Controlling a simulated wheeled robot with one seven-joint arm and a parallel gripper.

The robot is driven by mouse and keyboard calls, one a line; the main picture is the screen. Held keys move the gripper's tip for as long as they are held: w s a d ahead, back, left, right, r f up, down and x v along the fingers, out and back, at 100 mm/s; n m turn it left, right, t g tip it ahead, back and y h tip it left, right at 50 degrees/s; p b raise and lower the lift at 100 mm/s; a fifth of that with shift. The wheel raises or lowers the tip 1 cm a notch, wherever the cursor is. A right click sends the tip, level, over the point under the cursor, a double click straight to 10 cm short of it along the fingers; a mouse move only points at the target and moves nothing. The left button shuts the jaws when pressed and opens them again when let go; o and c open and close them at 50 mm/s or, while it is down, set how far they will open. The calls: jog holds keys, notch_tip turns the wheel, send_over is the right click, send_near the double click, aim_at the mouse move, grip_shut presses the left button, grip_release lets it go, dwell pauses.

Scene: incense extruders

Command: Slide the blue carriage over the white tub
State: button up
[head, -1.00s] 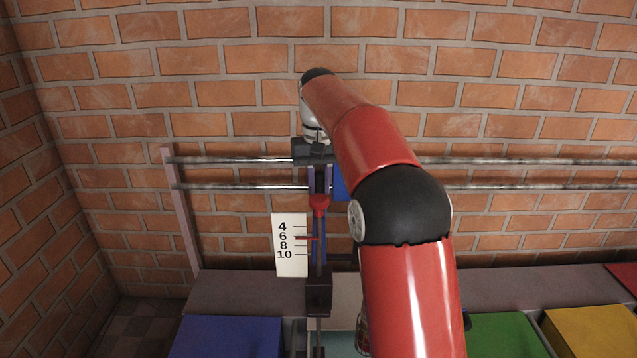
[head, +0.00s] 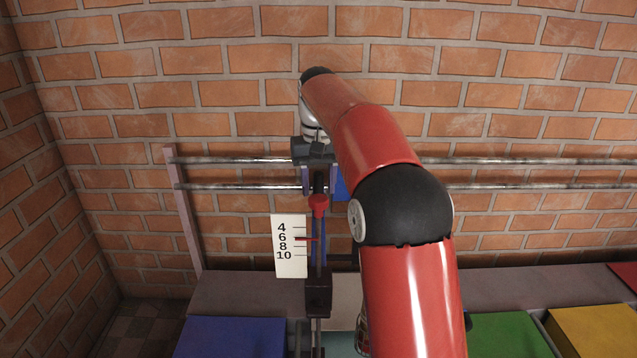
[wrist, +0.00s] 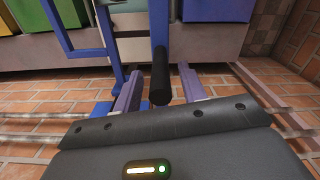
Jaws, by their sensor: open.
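The blue carriage (head: 341,188) hangs on the two horizontal rails and is partly hidden behind my arm in the head view. Its blue frame (wrist: 104,60) shows in the wrist view. A black upright handle (wrist: 160,76) stands between the purple fingers of my gripper (wrist: 161,92), with a gap on both sides. My gripper is open around the handle; it also shows at the rails in the head view (head: 320,182). The white tub is mostly hidden; a pale surface between the blue and green tubs may be it, but I cannot tell.
A white scale (head: 289,246) with a red pointer stands left of the carriage's plunger. A blue tub (head: 228,338) is at the lower left; green (head: 510,336) and yellow (head: 592,331) tubs are at the right. The rails (head: 530,161) run clear to the right. A brick wall stands behind.

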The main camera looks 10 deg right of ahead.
notch_tip(320, 180, up, 8)
jog(key=shift+f+p, duration=0.1)
jog(key=shift+p, duration=0.85)
jog(key=shift+s, duration=0.1)
